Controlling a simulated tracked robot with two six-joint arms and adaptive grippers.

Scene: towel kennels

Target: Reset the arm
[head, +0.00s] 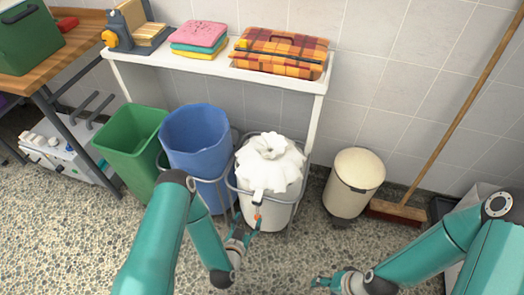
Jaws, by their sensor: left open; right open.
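My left gripper (243,238) is open and empty, low in front of the white bin. Its fingers point up toward the bin's front, and I cannot tell whether they touch it. My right gripper (322,284) is open and empty at the bottom of the head view, over the speckled floor and right of the left one. My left arm comes up from the bottom and bends down to its gripper. My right arm reaches in from the right edge.
A green bin (131,150), a blue bin (197,143) and a white bin heaped with white cloth (270,163) stand under a white shelf (200,63). Folded towels (198,38) and a plaid blanket (281,53) lie on it. A cream bin (352,182) and a broom (450,118) stand right.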

